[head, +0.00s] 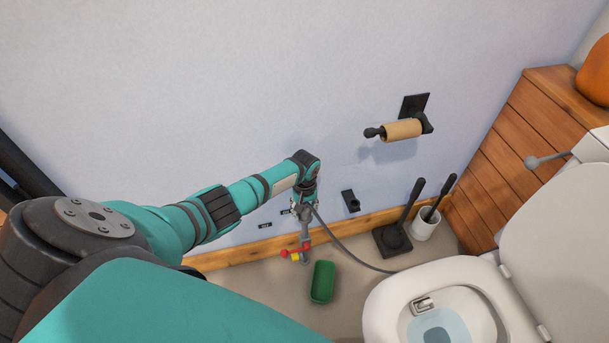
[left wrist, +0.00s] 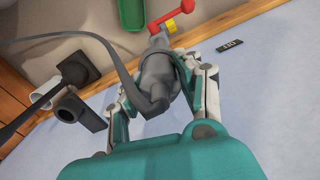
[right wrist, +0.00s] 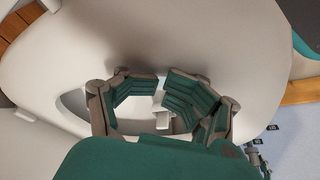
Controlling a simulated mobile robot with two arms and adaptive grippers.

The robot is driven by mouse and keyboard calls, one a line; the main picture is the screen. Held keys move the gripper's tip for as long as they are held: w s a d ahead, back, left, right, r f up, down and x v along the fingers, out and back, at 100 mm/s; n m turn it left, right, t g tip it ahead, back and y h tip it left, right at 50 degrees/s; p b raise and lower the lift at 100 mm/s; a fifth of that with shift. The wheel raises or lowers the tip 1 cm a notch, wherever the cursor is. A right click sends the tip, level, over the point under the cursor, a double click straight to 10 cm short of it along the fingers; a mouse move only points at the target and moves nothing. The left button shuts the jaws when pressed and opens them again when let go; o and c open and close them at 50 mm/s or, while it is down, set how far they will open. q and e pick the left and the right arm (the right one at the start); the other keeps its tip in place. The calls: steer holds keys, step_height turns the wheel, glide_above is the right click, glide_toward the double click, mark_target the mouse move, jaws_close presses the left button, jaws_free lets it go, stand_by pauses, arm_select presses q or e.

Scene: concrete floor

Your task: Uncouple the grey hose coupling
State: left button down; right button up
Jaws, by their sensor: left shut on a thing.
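The grey hose coupling (left wrist: 158,80) stands between the fingers of my left gripper (left wrist: 168,68), which is shut on it. In the head view my left gripper (head: 303,203) is low by the wall, with the coupling partly hidden by it. A dark grey hose (head: 340,243) curves from there to the toilet; it also crosses the left wrist view (left wrist: 90,42). A red-handled valve (head: 302,249) with a yellow part sits below the coupling. My right gripper (right wrist: 160,77) is open and empty in front of the toilet.
A green tray (head: 322,283) lies on the floor below the valve. The toilet (head: 382,296) stands right of it. A black brush stand (head: 392,241) and a white holder (head: 426,226) are by the wall. A toilet-roll holder (head: 415,106) sticks out above.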

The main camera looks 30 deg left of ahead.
arm_select(q)
steer(key=shift+d+n+p, duration=0.1)
steer(key=shift+n+p, duration=0.3)
steer(key=shift+n, duration=0.4)
arm_select(e)
steer(key=shift+f, duration=0.9)
